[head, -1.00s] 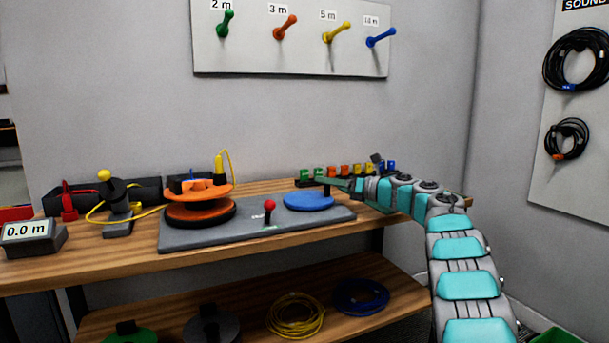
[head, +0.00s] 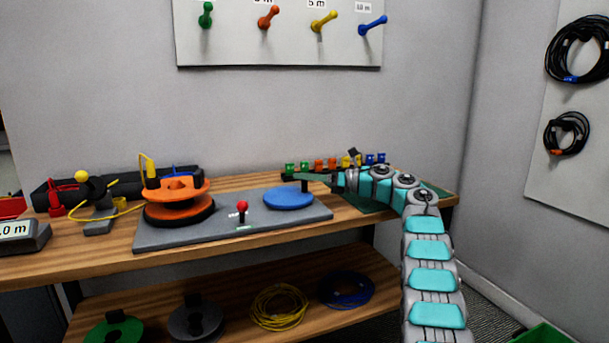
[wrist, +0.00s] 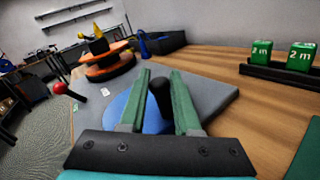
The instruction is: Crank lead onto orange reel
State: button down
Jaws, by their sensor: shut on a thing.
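The orange reel (head: 178,188) sits on the left of a grey winder base (head: 225,224); it also shows in the wrist view (wrist: 108,60). A yellow plug (head: 149,172) stands up at the reel's left side. The yellow lead (head: 130,209) runs between the reel and a guide with a yellow ball (head: 82,176). The blue crank disc (head: 288,199) is at the base's right, with an upright black handle (wrist: 160,97). My gripper (wrist: 162,92) has its green fingers on either side of this handle and is shut on it.
A red-knobbed lever (head: 242,208) stands between reel and disc. A length display (head: 18,234), partly cut off, is at left. Several coloured tagged blocks (head: 320,165) line the bench behind my gripper. Coils and spools lie on the lower shelf (head: 235,300).

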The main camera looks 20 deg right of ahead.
jog(key=shift+a+f, duration=0.1)
jog(key=shift+f, duration=0.05)
jog(key=c, duration=0.6)
grip_release()
jog(key=shift+c, duration=0.2)
jog(key=shift+b+v, duration=0.3)
jog(key=shift+v, duration=3.6)
jog(key=shift+w, duration=0.1)
